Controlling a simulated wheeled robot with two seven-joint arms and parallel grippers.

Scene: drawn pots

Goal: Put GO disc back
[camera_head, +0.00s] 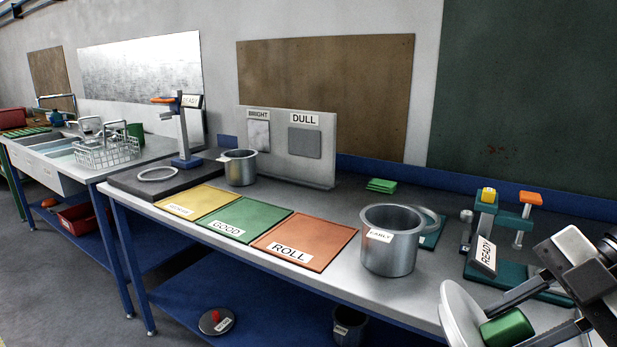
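My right gripper (535,319) is at the lower right, over the table's front right corner area. Its two fingers are closed around the green cylindrical handle (508,329) of a pale disc (458,318). The disc is tilted, its flat face turned to the left. No word shows on it, so I cannot confirm that it is the GO disc. Another disc (214,324), dark with a red knob and a small unreadable label, lies on the blue lower shelf. My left gripper is not in view.
On the table are a pot labelled EARLY (388,250), a READY fixture (484,257) with yellow and orange knobs, and coloured mats, including GOOD (240,217) and ROLL (305,238). A smaller pot (239,170) stands behind. The BRIGHT/DULL panel (290,160) stands at the back.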

